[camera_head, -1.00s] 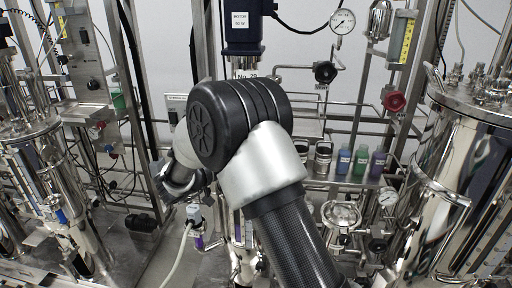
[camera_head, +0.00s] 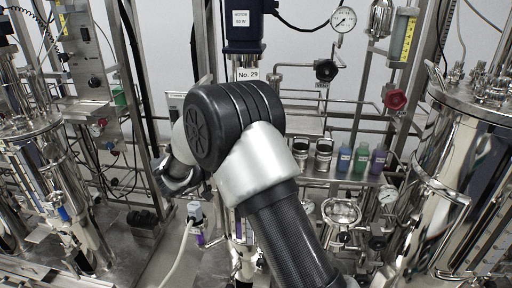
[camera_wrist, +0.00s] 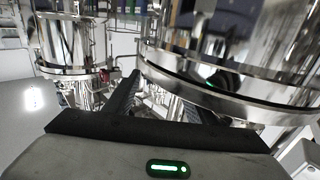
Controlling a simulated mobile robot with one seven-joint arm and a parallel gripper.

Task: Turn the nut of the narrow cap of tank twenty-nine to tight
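A label reading No. 29 (camera_head: 249,74) hangs below the dark blue motor (camera_head: 243,22) in the head view. Tank twenty-nine behind it is mostly covered by my arm; I cannot make out its narrow cap or nut. In the wrist view, my gripper (camera_wrist: 161,92) has its two dark fingers apart with nothing seen between them. A large shiny steel vessel with a flange (camera_wrist: 225,90) fills the space beyond the fingers; I cannot tell whether it is tank twenty-nine.
A steel tank (camera_head: 455,190) stands at the right and another (camera_head: 45,175) at the left. A pressure gauge (camera_head: 343,18), a red valve knob (camera_head: 395,99) and a black knob (camera_head: 326,70) sit on pipes. Coloured bottles (camera_head: 361,160) stand on a shelf. A pale hose (camera_head: 180,255) runs low.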

